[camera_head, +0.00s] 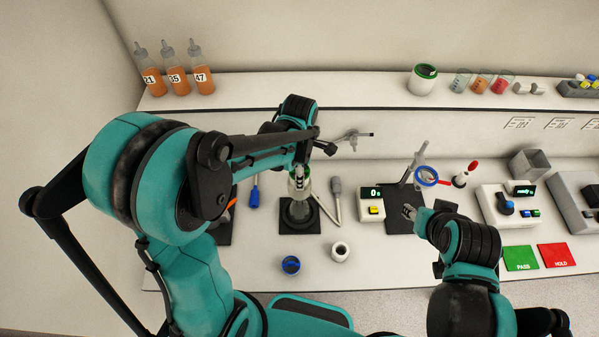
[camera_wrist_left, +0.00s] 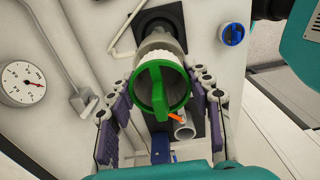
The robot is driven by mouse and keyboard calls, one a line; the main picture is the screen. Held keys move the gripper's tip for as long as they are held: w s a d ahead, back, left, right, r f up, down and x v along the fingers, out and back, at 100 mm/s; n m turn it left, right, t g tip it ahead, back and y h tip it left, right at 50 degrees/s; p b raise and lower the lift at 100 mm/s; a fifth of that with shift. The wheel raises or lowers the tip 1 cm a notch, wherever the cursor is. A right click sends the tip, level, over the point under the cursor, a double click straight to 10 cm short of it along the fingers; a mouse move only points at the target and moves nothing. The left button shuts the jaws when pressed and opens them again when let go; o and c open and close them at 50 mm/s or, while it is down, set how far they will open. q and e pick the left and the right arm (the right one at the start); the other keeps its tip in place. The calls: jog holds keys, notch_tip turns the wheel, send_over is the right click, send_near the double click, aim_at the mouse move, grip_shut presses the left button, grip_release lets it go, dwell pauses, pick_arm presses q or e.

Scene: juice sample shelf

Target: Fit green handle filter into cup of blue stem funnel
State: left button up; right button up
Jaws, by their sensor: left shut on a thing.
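The green handle filter (camera_wrist_left: 160,92) has a green rim and handle and a pale ribbed body. My left gripper (camera_wrist_left: 162,112) is shut on it, one finger on each side; it also shows in the head view (camera_head: 299,174). The filter is over or on a grey stand (camera_head: 299,212) on a dark mat; contact is unclear. A small round blue-rimmed piece (camera_head: 290,265) stands in front of the stand. I cannot tell which thing is the blue stem funnel. My right gripper (camera_head: 409,212) is by another dark mat, its finger gap unclear.
A blue ring (camera_head: 427,176) is on a stand at the right. Green and red pads (camera_head: 520,258) lie farther right. Bottles (camera_head: 173,78) and a green-rimmed jar (camera_head: 422,80) are on the back shelf.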

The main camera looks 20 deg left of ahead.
dwell(0.6)
pick_arm(q)
jog(key=shift+f+b, duration=0.9)
jog(key=shift+b, duration=0.15)
jog(key=shift+r, duration=0.15)
jog(key=shift+r+p, duration=0.6)
jog(key=shift+r, duration=0.2)
jog(key=shift+f+b, duration=0.1)
jog(key=shift+b, duration=0.2)
jog(key=shift+f+b, duration=0.85)
jog(key=shift+f, duration=0.05)
jog(key=shift+r, duration=0.3)
jog(key=shift+r+p, duration=0.65)
jog(key=shift+r, duration=0.05)
